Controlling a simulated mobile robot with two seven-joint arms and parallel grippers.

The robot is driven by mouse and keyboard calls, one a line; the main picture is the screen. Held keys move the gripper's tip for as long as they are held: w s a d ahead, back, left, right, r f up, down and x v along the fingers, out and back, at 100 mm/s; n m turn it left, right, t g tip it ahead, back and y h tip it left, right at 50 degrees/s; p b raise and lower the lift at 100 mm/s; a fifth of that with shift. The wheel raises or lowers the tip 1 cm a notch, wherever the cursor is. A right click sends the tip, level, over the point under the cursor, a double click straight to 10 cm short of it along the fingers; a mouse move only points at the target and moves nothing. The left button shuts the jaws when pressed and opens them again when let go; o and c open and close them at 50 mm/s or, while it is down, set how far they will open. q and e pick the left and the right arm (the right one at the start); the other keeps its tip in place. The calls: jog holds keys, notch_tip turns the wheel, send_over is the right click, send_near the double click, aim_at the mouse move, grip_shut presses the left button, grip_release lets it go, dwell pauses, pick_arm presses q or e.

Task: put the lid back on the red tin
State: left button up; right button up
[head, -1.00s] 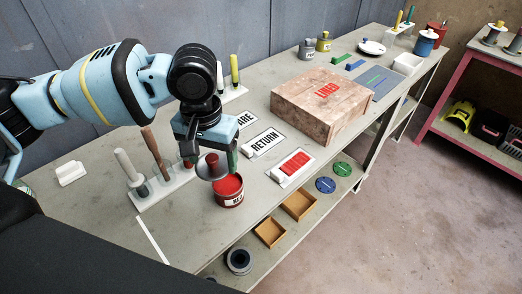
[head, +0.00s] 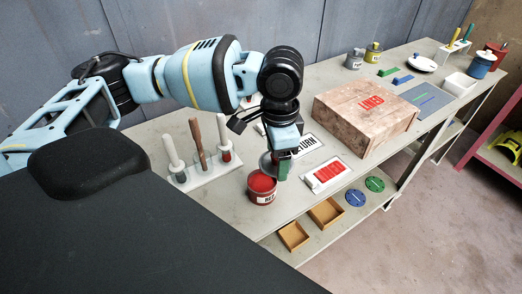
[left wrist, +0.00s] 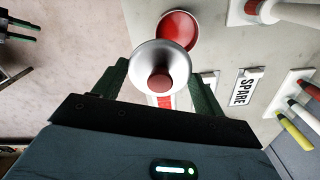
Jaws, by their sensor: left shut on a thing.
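The red tin (head: 262,190) stands upright and uncovered on the bench, with red showing in its mouth. It also shows in the left wrist view (left wrist: 179,29), beyond the lid. My left gripper (head: 279,163) is shut on the lid, a silver disc (left wrist: 148,60) with a red knob (left wrist: 160,81) facing the wrist camera. In the head view the lid (head: 267,163) is small and partly hidden. It is held apart from the tin, just above its far side. My right gripper (left wrist: 22,29) appears at the left wrist view's upper left, fingers apart and empty.
A white rack (head: 207,172) with several handled tools stands left of the tin. A wooden box marked LINED (head: 365,115) and a red-labelled plate (head: 326,174) lie to the right. Small trays (head: 293,236) sit on the lower shelf.

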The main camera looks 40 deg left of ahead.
aim_at(262, 156)
pick_arm(q)
jog(key=m, duration=0.7)
jog(key=shift+a+p, duration=0.3)
jog(key=shift+a, duration=0.05)
jog(key=m, duration=0.7)
jog(key=shift+a+f+p, duration=0.15)
jog(key=shift+a+p, duration=0.2)
jog(key=shift+a, duration=0.05)
jog(key=m, duration=0.4)
jog(key=shift+a+f, duration=0.1)
jog(key=shift+a, duration=0.1)
jog(key=m, duration=0.3)
jog(key=shift+a+m+p, duration=0.25)
jog(key=shift+m+p, duration=0.05)
jog(key=shift+p, duration=0.05)
jog(key=m, duration=0.4)
jog(key=shift+s+a+f+m, duration=0.15)
jog(key=shift+a+f+m, duration=0.05)
jog(key=shift+a+m, duration=0.2)
jog(key=shift+a+f+m, duration=0.1)
jog(key=shift+a+m, duration=0.05)
jog(key=shift+m, duration=1.05)
pick_arm(e)
jog(key=shift+t, duration=0.5)
jog(key=w+r, duration=0.3)
jog(key=shift+d+r, duration=0.3)
jog(key=shift+d, duration=0.1)
